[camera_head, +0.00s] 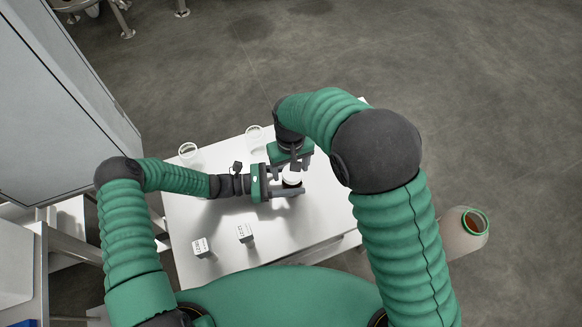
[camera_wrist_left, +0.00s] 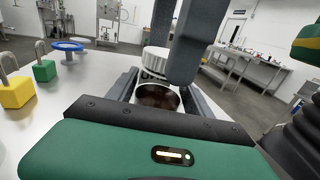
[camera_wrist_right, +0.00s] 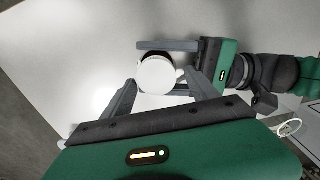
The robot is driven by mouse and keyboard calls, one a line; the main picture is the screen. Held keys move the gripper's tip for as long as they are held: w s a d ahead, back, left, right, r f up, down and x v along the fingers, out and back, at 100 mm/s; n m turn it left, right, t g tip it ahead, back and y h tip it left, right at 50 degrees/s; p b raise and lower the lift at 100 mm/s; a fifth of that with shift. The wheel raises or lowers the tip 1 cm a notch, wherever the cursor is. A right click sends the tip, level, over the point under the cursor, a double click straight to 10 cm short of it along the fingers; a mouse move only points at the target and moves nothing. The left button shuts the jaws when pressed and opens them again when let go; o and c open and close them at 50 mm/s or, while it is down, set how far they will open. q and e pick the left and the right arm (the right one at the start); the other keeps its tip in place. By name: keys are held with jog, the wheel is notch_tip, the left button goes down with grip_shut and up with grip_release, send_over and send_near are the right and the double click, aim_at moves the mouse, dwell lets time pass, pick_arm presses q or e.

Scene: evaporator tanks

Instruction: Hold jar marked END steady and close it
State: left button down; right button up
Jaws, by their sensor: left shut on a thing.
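The jar (camera_wrist_left: 157,98) stands between the fingers of my left gripper (camera_head: 286,182), which is shut on it. In the left wrist view it has a pale rim and dark brown contents. The white lid (camera_wrist_right: 157,74) is between the fingertips of my right gripper (camera_wrist_right: 160,85), which appears shut on it. In the left wrist view the lid (camera_wrist_left: 156,62) shows just above and beyond the jar, apparently apart from it. In the head view the lid (camera_head: 293,172) is above the jar's dark body. No END mark is readable.
The white table (camera_head: 290,235) has free room at the front. A large vessel with a green rim (camera_head: 474,220) is off to the right.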

jog(key=shift+d, duration=0.1)
jog(key=shift+r, duration=2.25)
notch_tip(320, 180, up, 4)
jog(key=n, duration=0.4)
jog(key=shift+s+f+n, duration=0.1)
jog(key=shift+f+n, duration=0.15)
jog(key=shift+n, duration=0.05)
jog(key=shift+c, duration=0.3)
notch_tip(320, 180, down, 8)
jog(key=shift+f, duration=0.1)
